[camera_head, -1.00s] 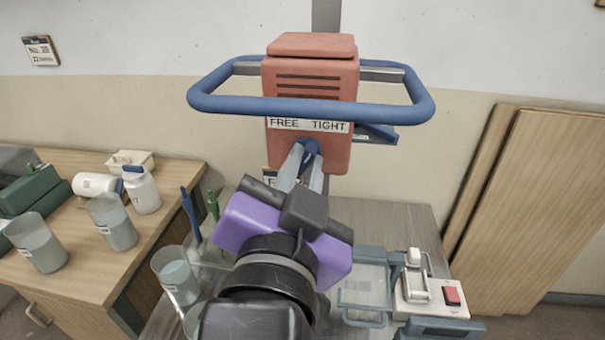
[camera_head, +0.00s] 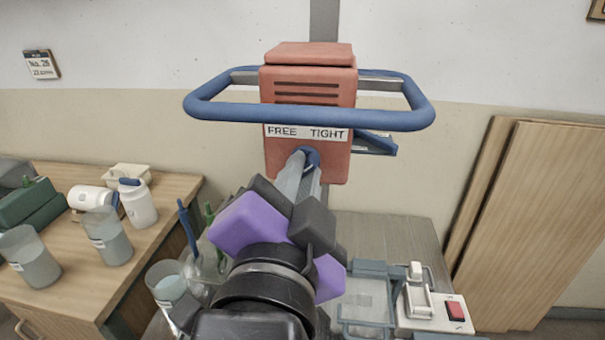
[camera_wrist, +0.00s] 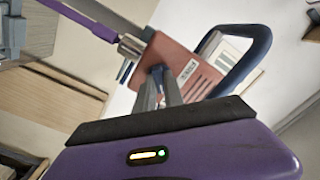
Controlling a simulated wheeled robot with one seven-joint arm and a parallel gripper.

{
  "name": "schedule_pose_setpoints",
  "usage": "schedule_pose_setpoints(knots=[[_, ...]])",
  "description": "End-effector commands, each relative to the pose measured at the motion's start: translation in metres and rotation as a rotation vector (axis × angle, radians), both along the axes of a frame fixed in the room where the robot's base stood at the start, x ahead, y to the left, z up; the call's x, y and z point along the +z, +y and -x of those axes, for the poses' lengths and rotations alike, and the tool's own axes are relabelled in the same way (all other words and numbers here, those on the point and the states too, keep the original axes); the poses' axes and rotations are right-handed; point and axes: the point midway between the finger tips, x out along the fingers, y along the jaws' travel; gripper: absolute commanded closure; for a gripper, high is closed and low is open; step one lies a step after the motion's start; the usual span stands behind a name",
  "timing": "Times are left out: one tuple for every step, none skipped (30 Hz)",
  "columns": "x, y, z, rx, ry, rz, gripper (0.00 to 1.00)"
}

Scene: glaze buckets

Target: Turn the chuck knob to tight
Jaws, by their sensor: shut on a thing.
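The chuck knob (camera_head: 311,158) is a blue knob low on the front of the red machine head (camera_head: 308,85), under a white label (camera_head: 306,133) reading FREE and TIGHT. My gripper (camera_head: 304,172), purple-bodied with grey fingers, reaches up to the knob from below and is shut on it. The fingers hide most of the knob, so where it points cannot be told. In the wrist view the fingers (camera_wrist: 168,92) meet the red head (camera_wrist: 180,62), and the knob is mostly hidden between them.
A blue guard rail (camera_head: 310,113) loops around the head just above the knob. Below right stands a white switch box (camera_head: 437,308) with a red button. A left bench (camera_head: 150,240) holds several beakers and bottles. Wooden boards (camera_head: 545,220) lean at right.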

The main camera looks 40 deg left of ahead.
Motion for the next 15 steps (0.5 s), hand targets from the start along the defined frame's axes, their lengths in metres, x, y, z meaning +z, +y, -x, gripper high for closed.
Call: schedule_pose_setpoints(knots=[[0.0001, 0.0001, 0.0003, 0.001, 0.001, -0.002, 1.0], [0.0001, 0.0001, 0.0003, 0.001, 0.001, -0.002, 1.0], [0.0001, 0.0001, 0.0003, 0.001, 0.0, -0.002, 0.81], [0.0001, 0.0, 0.0001, 0.001, 0.0, -0.002, 0.76], [0.0001, 0.0001, 0.0002, 0.001, 0.0, -0.001, 0.7], [0.0001, 0.0, 0.0001, 0.0, 0.001, -0.001, 0.65], [0.0001, 0.0, 0.0001, 0.001, 0.0, -0.001, 0.65], [0.0001, 0.0, 0.0001, 0.0, 0.001, -0.001, 0.65], [0.0001, 0.0, 0.0001, 0.0, 0.001, -0.001, 0.65], [0.0001, 0.0, 0.0001, 0.0, 0.0, 0.0, 0.65], [0.0001, 0.0, 0.0001, 0.0, 0.0, 0.0, 0.65], [0.0001, 0.0, 0.0001, 0.0, 0.0, 0.0, 0.65], [0.0001, -0.0001, 0.0, 0.0, 0.0, 0.0, 0.65], [0.0001, -0.0001, 0.0, 0.0, 0.0, 0.0, 0.65], [0.0, -0.0004, 0.0006, 0.0, 0.0, 0.0, 0.65]])
